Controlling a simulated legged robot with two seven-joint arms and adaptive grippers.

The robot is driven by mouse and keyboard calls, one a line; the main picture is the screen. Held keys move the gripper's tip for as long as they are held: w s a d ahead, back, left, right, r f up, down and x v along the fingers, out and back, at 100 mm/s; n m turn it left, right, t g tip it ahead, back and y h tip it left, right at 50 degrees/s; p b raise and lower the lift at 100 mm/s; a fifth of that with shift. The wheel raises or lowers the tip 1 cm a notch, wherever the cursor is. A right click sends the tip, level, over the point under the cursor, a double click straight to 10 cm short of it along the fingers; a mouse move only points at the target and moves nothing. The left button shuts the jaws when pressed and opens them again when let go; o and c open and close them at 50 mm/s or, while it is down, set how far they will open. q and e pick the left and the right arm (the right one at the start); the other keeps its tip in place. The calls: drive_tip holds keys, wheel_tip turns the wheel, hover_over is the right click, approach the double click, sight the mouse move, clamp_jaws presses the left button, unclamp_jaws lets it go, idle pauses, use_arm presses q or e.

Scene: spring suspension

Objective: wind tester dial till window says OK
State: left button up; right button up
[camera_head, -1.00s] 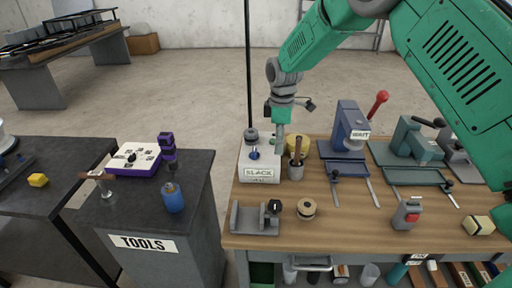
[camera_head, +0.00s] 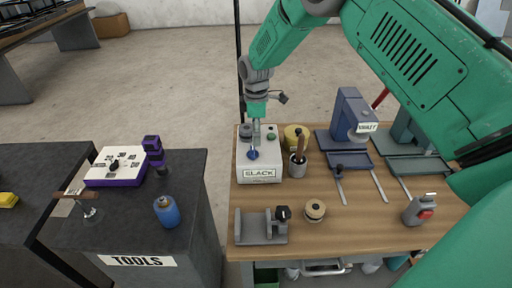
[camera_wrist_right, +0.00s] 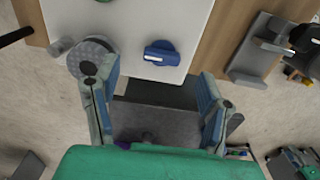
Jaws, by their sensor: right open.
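The tester is a white box (camera_head: 262,170) at the back left of the wooden bench, and its front window (camera_head: 259,173) reads SLACK. A blue dial (camera_head: 253,155) with a white mark sits on its top, and it also shows clearly in the wrist view (camera_wrist_right: 162,53). A grey round knob (camera_wrist_right: 90,57) is beside the dial. My right gripper (camera_head: 255,138) points down over the tester. In the wrist view my right gripper (camera_wrist_right: 158,78) is open, with the dial just beyond its fingertips, between their lines; contact is not visible. My left gripper is not in view.
A cup with a brush (camera_head: 298,165) and a yellow tin (camera_head: 296,137) stand close right of the tester. A grey fixture (camera_head: 261,228) and a wooden spool (camera_head: 315,210) are in front. A blue press (camera_head: 352,115) stands further right. A dark tool cart (camera_head: 190,235) is at left.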

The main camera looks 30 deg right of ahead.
sight(253, 150)
drive_tip(key=a+f, duration=0.1)
drive_tip(key=f, duration=0.2)
drive_tip(key=a+f, duration=0.1)
drive_tip(key=f, duration=0.1)
drive_tip(key=shift+w+a+f+p, duration=0.2)
drive_tip(key=shift+a+f+p, duration=0.05)
drive_tip(key=shift+a+p, duration=0.1)
drive_tip(key=shift+d+f, duration=0.1)
drive_tip(key=shift+f, duration=0.15)
drive_tip(key=shift+s+d+f, duration=0.1)
drive_tip(key=shift+d+f, duration=0.35)
drive_tip(key=shift+d, duration=0.15)
drive_tip(key=shift+d+f, duration=0.2)
drive_tip(key=shift+d, duration=0.3)
drive_tip(key=c, duration=0.4)
drive_tip(key=shift+a+r, duration=0.1)
drive_tip(key=shift+a, duration=0.05)
drive_tip(key=c, duration=0.7)
drive_tip(key=shift+a+r, duration=0.15)
drive_tip(key=shift+a, duration=0.15)
drive_tip(key=shift+c, duration=0.3)
drive_tip(key=shift+a, duration=0.35)
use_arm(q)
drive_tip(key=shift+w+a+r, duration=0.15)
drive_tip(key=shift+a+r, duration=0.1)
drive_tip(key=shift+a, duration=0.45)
use_arm(e)
drive_tip(key=shift+w+d, duration=0.1)
drive_tip(key=shift+w, duration=0.1)
